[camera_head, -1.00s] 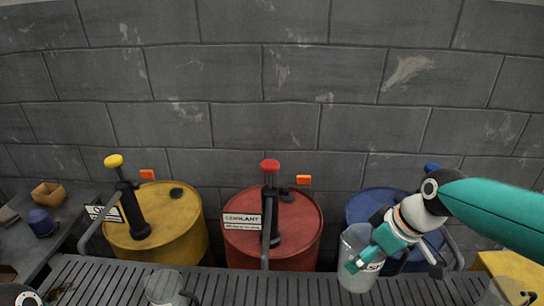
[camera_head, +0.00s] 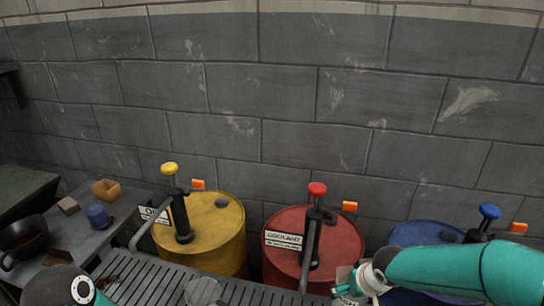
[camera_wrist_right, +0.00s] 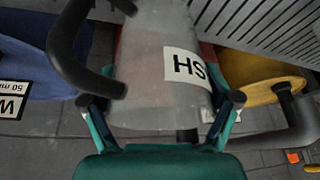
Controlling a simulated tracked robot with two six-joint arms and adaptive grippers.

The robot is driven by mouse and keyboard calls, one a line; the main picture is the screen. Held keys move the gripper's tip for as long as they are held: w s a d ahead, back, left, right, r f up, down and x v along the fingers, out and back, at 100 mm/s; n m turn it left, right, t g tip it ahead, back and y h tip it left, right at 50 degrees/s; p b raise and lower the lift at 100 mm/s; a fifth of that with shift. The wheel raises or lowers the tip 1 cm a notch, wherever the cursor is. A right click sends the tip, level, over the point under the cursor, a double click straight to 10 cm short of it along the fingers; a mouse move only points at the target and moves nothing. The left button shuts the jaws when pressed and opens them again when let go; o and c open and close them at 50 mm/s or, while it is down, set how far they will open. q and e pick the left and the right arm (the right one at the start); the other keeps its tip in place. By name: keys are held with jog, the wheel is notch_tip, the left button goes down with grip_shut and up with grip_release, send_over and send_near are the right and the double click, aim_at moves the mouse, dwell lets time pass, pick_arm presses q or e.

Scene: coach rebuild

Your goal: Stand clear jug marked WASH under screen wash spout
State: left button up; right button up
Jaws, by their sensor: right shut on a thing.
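The clear jug (camera_wrist_right: 150,65) fills the middle of the right wrist view, with part of its white label showing the letters S and H. A dark curved bar at its left looks like its handle. My right gripper (camera_wrist_right: 163,103) is shut on the jug, one finger on each side. In the head view the gripper (camera_head: 352,287) and jug are low at the bottom edge, between the red and blue drums. The blue drum (camera_head: 418,233) has a blue-topped pump (camera_head: 488,212); my right arm hides its spout. My left gripper is out of view.
A red COOLANT drum (camera_head: 340,243) and a yellow drum (camera_head: 220,225) with pumps stand left of the blue one. Another clear jug (camera_head: 203,291) is on the slatted bench (camera_head: 150,275).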

jog(key=shift+m, duration=0.4)
jog(key=shift+n, duration=0.4)
jog(key=s+f, duration=0.1)
jog(key=f, duration=0.1)
jog(key=s+d+f, duration=0.1)
jog(key=s+f, duration=0.1)
jog(key=shift+s+f, duration=0.15)
jog(key=shift+s, duration=0.05)
jog(key=shift+s+a+f+m, duration=0.2)
jog(key=shift+a+m, duration=0.2)
jog(key=shift+a, duration=0.15)
